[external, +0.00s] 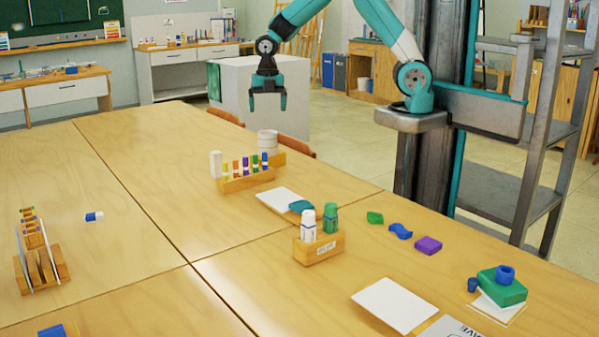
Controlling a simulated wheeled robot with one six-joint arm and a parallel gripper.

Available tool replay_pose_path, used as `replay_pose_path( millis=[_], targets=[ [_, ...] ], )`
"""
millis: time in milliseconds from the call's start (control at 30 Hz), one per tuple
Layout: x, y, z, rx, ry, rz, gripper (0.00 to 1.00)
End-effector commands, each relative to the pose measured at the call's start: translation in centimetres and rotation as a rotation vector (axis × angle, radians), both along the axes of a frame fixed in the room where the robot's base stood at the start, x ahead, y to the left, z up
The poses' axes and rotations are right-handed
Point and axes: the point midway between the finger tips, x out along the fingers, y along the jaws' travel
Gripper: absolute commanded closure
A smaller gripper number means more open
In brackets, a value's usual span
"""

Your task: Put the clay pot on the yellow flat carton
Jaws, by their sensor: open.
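My gripper (267,108) is open and empty, fingers pointing down, high above the far side of the table. No thing is clearly recognisable as the clay pot. A small dark blue cup-like piece (473,285) stands at the right, beside a green block (501,288) with a blue ring-shaped piece (505,273) on top. A pale round stacked object (267,140) stands by a yellowish, low box-like thing (277,158) behind the marker rack. I cannot tell whether that is the yellow flat carton. My gripper is far from the blue pieces.
A wooden rack of coloured markers (246,180), a white board (279,200) and a wooden holder with two bottles (319,248) stand mid-table. Green (375,217), blue (400,231) and purple (428,245) pieces lie right.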

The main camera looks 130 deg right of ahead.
Motion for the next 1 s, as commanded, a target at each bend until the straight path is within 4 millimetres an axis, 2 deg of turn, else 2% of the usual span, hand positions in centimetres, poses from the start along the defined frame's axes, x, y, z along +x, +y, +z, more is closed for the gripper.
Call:
replay_pose_path(
  millis=[33,67,100,167,200,267,300,367,400,433,533,600,700,1000],
  targets=[
    [1.6,3.6,1.6,0.008,-0.023,-0.009,0.10],
    [2.3,6.1,2.5,0.021,-0.035,-0.030,0.10],
    [3.1,9.9,3.8,0.041,-0.051,-0.061,0.10],
    [3.4,16.0,5.6,0.082,-0.069,-0.116,0.10],
    [3.0,20.0,6.7,0.113,-0.074,-0.153,0.10],
    [1.6,25.6,8.1,0.162,-0.070,-0.211,0.10],
    [0.1,29.1,8.9,0.196,-0.059,-0.247,0.10],
    [-2.5,33.7,9.9,0.242,-0.035,-0.299,0.10],
    [-4.4,36.2,10.4,0.267,-0.016,-0.331,0.10],
    [-5.9,37.7,10.7,0.284,0.002,-0.355,0.10],
    [-10.3,41.3,11.3,0.324,0.057,-0.419,0.10],
    [-12.6,42.7,11.5,0.339,0.090,-0.452,0.10],
    [-14.4,43.7,11.6,0.348,0.117,-0.481,0.10],
    [-14.9,43.9,11.6,0.351,0.128,-0.497,0.10]
  ],
)
